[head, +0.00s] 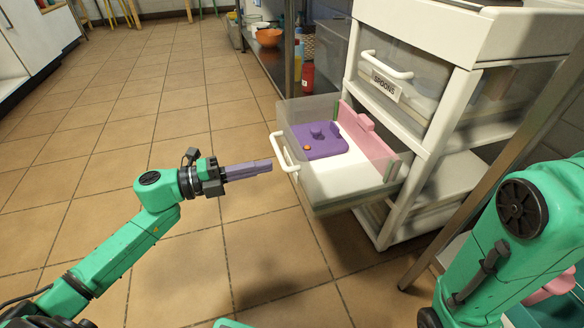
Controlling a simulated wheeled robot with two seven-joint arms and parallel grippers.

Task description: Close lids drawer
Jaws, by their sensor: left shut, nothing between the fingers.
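A clear drawer (345,202) with a white handle (282,150) is pulled far out of a white drawer unit (432,150). Inside it lie a purple lid (320,148) and a pink lid (366,138). No label shows on this drawer's front. My left gripper (270,166) is shut and empty, its fingertips just left of the handle and pointing at it; whether they touch it I cannot tell. My right arm is at the right edge, and its gripper is not visible.
Above is a shut drawer labelled SPOONS (386,86). A metal shelf with an orange bowl (268,37) and a red container (307,76) stands behind. A slanted metal post (490,165) is at the right. The tiled floor (130,120) at the left is clear.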

